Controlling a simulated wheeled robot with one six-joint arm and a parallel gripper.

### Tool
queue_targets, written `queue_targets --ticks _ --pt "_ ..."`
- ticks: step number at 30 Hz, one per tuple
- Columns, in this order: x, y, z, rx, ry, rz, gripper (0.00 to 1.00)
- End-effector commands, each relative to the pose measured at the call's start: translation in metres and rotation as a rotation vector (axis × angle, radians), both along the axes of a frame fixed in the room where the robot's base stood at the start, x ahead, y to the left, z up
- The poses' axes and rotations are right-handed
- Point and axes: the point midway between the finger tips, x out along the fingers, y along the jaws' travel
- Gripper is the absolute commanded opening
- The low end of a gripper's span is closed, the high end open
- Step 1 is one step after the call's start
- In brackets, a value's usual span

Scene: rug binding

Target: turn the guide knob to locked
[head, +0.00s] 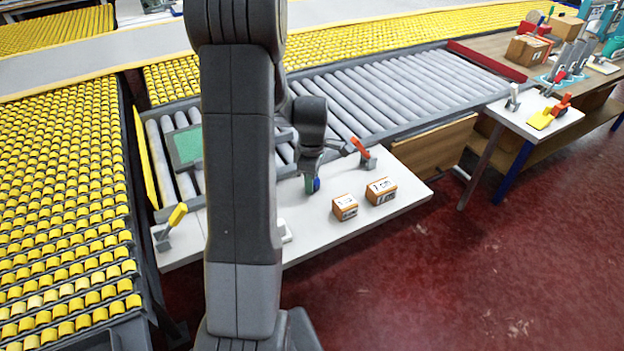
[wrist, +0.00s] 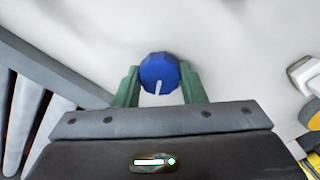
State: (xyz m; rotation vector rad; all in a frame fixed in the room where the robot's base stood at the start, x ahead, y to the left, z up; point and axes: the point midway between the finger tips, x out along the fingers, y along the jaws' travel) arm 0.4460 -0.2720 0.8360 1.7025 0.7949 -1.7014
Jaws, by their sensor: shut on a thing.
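The guide knob is blue and faceted with a white pointer line (wrist: 159,73); in the wrist view it sits between the green fingers. The pointer line runs toward the bottom of the wrist view, leaning slightly left. My gripper (wrist: 160,90) is shut on the knob, one finger on each side. In the head view my gripper (head: 312,184) reaches down to the white table (head: 300,238), with a bit of the blue knob (head: 317,185) showing at its tips. No lock marking is readable in either view.
Two small cardboard boxes (head: 344,207) (head: 381,191) stand right of my gripper. A red-handled lever (head: 362,152) is behind them, and a yellow-handled lever (head: 175,217) is at the table's left end. A roller conveyor (head: 390,95) runs behind. The table's right end is clear.

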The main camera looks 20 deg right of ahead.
Motion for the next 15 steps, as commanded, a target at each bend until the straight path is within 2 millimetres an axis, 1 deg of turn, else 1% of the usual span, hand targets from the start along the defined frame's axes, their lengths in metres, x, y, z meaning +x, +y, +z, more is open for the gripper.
queue_targets --ticks 11,12,15 --pt "0.0008 -0.0006 0.0010 -0.003 -0.002 0.008 0.14" --pt "0.0008 -0.0006 0.0010 -0.003 -0.002 0.008 0.41" --pt "0.0006 -0.0005 0.0009 -0.003 -0.002 0.007 0.59"
